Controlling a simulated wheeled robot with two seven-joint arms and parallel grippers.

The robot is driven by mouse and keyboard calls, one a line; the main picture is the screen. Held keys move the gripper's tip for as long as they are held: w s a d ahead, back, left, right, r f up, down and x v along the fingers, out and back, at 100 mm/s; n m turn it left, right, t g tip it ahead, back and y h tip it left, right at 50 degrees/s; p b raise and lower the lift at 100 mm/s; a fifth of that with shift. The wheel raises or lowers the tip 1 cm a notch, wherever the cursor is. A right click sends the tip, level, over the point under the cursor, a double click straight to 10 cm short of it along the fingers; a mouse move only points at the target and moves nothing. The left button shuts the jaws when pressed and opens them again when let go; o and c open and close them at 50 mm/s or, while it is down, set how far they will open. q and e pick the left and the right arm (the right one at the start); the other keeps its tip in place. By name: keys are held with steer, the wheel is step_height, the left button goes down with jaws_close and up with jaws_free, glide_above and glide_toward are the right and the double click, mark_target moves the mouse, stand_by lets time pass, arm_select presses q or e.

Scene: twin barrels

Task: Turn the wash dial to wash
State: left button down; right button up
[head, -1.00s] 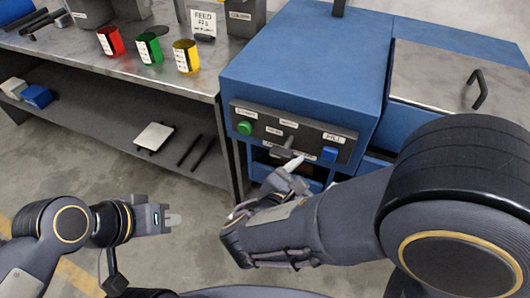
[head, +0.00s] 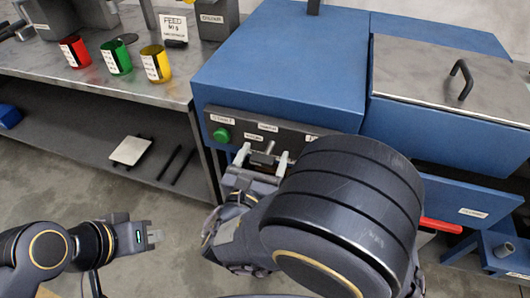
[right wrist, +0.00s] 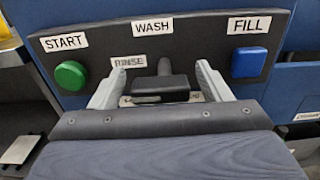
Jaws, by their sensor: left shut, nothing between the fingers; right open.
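The wash dial (right wrist: 160,88) is a dark grey knob with a bar-shaped grip on the black control panel (right wrist: 200,50). The WASH label (right wrist: 152,26) is above it and the RINSE label (right wrist: 129,61) to its upper left. Another label below is mostly covered. I cannot tell which label the dial points to. My right gripper (right wrist: 161,82) is open, with one pale finger on each side of the dial and gaps visible. In the head view the dial (head: 263,158) shows between the fingers of my right gripper (head: 262,157). My left gripper (head: 156,236) is shut and empty, away from the machine.
A green START button (right wrist: 70,75) is left of the dial and a blue FILL button (right wrist: 249,62) right of it, close to my right fingers. A grey workbench (head: 130,92) with red, green and yellow cups stands at left. A red handle (head: 441,225) is at right.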

steer(key=shift+w+d, duration=0.2)
steer(key=shift+w, duration=0.5)
steer(key=c, duration=1)
